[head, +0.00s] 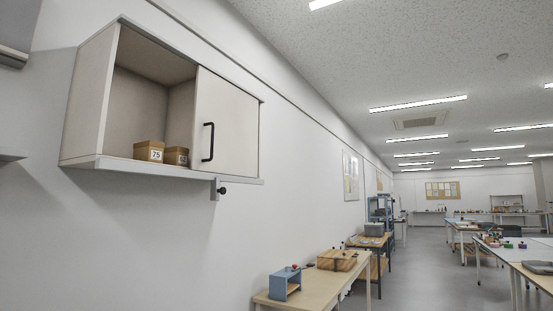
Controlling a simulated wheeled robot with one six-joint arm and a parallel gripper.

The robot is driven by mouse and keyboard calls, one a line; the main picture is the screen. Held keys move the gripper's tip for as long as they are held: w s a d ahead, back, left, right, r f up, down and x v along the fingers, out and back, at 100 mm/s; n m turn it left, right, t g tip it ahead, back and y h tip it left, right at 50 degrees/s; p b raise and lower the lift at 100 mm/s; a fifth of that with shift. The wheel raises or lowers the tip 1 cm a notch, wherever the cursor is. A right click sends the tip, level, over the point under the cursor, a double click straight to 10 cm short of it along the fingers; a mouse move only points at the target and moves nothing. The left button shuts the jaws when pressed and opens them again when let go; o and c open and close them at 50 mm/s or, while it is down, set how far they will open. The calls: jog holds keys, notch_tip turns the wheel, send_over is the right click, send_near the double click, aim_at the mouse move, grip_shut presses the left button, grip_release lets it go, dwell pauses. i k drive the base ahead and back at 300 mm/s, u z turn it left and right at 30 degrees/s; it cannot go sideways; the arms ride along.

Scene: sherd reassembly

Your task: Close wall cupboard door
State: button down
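The wall cupboard (86,98) hangs on the left wall, high up. Its pale door (232,122) looks like a sliding panel and covers the right part of the front. The left part is open. The door has a black vertical bar handle (208,142) near its left edge. Inside the open part stand two small brown boxes, one labelled 75 (149,151) and another (176,156) partly hidden behind the door's edge. A black knob (223,190) on a small bracket sits under the cupboard's bottom rail. My gripper is not in view.
A shelf rack (380,209) stands further back. More tables (512,254) stand at right, with clear grey floor (425,275) between.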

aim_at(225, 139)
jog(key=z, duration=0.6)
jog(key=i, duration=2.35)
jog(key=u, duration=1.2)
jog(key=i, duration=0.95)
jog(key=u, duration=0.95)
